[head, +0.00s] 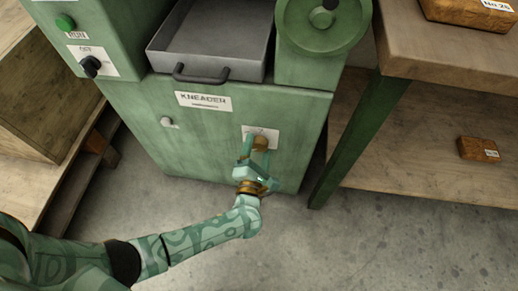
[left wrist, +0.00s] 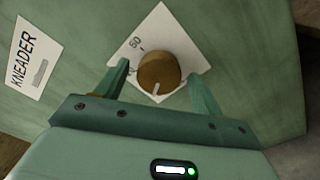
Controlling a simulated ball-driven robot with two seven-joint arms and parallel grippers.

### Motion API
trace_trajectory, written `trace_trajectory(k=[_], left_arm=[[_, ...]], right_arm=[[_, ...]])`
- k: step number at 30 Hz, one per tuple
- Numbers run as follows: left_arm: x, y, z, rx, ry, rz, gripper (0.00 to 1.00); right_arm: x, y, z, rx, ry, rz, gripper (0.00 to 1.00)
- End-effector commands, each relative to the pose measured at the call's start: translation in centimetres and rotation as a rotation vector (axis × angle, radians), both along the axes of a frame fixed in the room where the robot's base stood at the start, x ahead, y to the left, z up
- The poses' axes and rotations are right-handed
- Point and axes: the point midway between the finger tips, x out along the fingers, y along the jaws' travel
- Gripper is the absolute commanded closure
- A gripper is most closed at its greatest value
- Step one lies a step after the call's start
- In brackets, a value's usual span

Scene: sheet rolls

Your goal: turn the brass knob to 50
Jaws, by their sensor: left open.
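The brass knob (head: 261,142) sits on a white dial plate (head: 249,132) low on the front of the green kneader. In the left wrist view the knob (left wrist: 158,70) shows whole, with a pale pointer mark near its lower edge. The number 50 and a tick stand on the plate (left wrist: 180,30) to the knob's upper left, away from the mark. My left gripper (head: 256,156) is at the knob. Its open fingers (left wrist: 160,82) stand on either side of the knob, with gaps visible. My right gripper is out of view.
A grey tray (head: 212,50) with a dark handle juts out above the KNEADER label (head: 204,100). A small pale knob (head: 167,122) is left of the dial. A wooden bench (head: 440,45) with a green leg (head: 350,135) stands at right. The floor is clear.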

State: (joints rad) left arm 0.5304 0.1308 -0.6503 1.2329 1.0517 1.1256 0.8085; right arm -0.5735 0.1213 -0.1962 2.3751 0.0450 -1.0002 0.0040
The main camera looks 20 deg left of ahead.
Motion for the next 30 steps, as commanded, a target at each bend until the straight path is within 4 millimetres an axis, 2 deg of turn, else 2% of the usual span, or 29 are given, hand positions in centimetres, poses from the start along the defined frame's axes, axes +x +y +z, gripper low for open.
trace_trajectory(k=[6, 7, 9, 12, 22, 30], left_arm=[[0.1, 0.0, 0.1, 0.0, -0.001, 0.001, 0.32], [0.1, 0.0, 0.1, 0.0, -0.001, 0.001, 0.35], [0.1, 0.0, 0.1, 0.0, -0.001, 0.001, 0.54], [0.1, 0.0, 0.1, 0.0, -0.001, 0.001, 0.77], [0.0, 0.0, 0.1, 0.03, 0.008, 0.0, 0.77], [0.0, -0.1, 0.2, 0.173, 0.049, 0.0, 0.76]], right_arm=[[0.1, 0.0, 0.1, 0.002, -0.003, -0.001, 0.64], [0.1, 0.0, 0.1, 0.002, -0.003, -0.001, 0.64], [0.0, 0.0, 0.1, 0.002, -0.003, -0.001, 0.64], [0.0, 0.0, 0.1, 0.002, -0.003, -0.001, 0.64], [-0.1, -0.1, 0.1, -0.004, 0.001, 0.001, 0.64], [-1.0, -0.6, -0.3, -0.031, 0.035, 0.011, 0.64]])
